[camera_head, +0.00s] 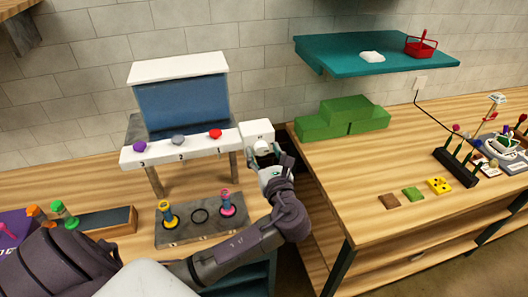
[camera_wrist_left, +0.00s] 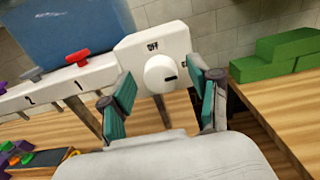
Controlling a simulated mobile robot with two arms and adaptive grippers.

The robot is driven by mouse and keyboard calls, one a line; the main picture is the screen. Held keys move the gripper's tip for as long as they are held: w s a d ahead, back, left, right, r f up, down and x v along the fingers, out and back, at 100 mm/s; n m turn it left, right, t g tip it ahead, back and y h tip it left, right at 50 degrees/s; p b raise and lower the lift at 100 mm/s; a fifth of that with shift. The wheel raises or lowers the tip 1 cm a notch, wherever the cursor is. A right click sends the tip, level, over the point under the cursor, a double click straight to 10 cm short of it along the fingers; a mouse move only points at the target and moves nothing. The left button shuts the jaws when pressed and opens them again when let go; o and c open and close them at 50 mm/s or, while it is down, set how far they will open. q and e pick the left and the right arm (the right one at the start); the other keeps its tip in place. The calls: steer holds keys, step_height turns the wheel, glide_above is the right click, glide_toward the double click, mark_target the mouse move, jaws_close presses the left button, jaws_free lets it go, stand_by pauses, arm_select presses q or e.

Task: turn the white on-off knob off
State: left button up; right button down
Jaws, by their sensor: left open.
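The white on-off knob (camera_wrist_left: 160,74) is round and sits on a white box (camera_wrist_left: 130,47) at the right end of the numbered shelf. The word OFF is printed above it. A small dark mark shows on the knob's right side, away from OFF. My left gripper (camera_wrist_left: 163,82) is open, with one teal-padded finger on each side of the knob. I cannot tell whether the fingers touch it. In the head view the left gripper (camera_head: 264,158) is in front of the box and partly hides the knob. My right gripper is not in view.
Purple, grey and red knobs (camera_head: 215,133) stand along the numbered shelf, left of the box. A grey plate (camera_head: 183,231) with coloured pegs lies below. Green blocks (camera_head: 343,117) stand on the table at right, across a gap. A teal wall shelf (camera_head: 330,55) hangs above.

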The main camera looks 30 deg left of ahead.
arm_select(q)
steer(key=c, duration=1.1)
steer(key=shift+c, duration=0.2)
steer(key=shift+n, duration=0.7)
steer(key=shift+f+n+b, duration=0.1)
steer(key=shift+n+b, duration=0.35)
steer(key=shift+n, duration=0.65)
steer(key=n+b, duration=0.2)
steer(key=n, duration=0.2)
steer(key=shift+s+f+n, duration=0.1)
steer(key=shift+f+n, duration=0.05)
steer(key=shift+n, duration=0.15)
steer(key=n+b, duration=0.4)
steer(key=n, duration=0.1)
steer(key=shift+f, duration=0.1)
steer(key=shift+a+n+b, duration=0.1)
steer(key=shift+n+b, duration=1.3)
steer(key=shift+n, duration=0.9)
